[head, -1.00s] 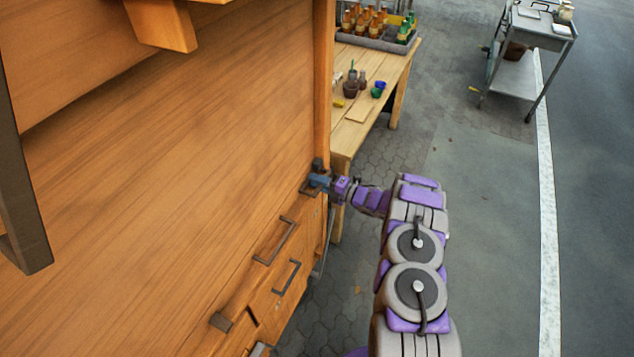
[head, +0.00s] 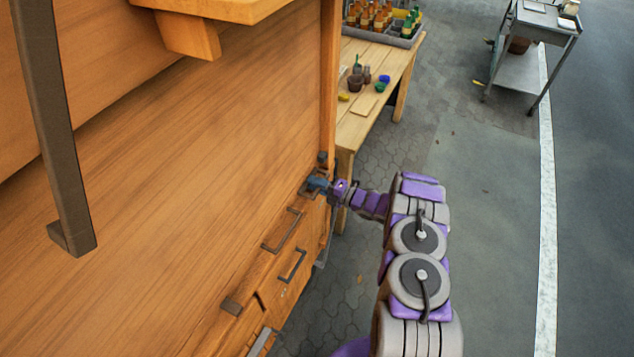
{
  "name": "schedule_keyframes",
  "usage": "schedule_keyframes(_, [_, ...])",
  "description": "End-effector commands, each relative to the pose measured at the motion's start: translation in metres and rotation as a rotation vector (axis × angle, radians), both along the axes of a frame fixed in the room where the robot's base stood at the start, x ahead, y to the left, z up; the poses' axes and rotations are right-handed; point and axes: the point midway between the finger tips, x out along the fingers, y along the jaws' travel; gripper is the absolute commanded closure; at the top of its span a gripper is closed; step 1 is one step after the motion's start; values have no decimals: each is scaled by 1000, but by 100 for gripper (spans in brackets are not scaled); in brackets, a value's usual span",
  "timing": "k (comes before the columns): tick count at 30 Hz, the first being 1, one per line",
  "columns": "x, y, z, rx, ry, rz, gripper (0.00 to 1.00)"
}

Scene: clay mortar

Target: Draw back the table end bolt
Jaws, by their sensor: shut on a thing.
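The bolt (head: 322,157) is a small dark metal piece at the far right end of the orange wooden cabinet, beside its corner post. My gripper (head: 316,184) is at the bolt, at the end of my purple and grey arm, which reaches in from the lower right. The gripper is shut on the bolt. Its fingertips and the part of the bolt between them are small and partly hidden, so I cannot tell how far the bolt is drawn.
The cabinet front has dark handles (head: 283,231) and a dark upright bar (head: 55,130) at left. A wooden table (head: 372,122) beyond holds pots and a crate of bottles (head: 385,20). A grey cart (head: 540,50) stands far right. Open pavement lies right.

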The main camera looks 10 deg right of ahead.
Motion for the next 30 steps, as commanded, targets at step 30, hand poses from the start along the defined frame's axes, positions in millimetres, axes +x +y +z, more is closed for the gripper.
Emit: schedule_keyframes(30, [-54,-74,-2,-3,8,-4,56])
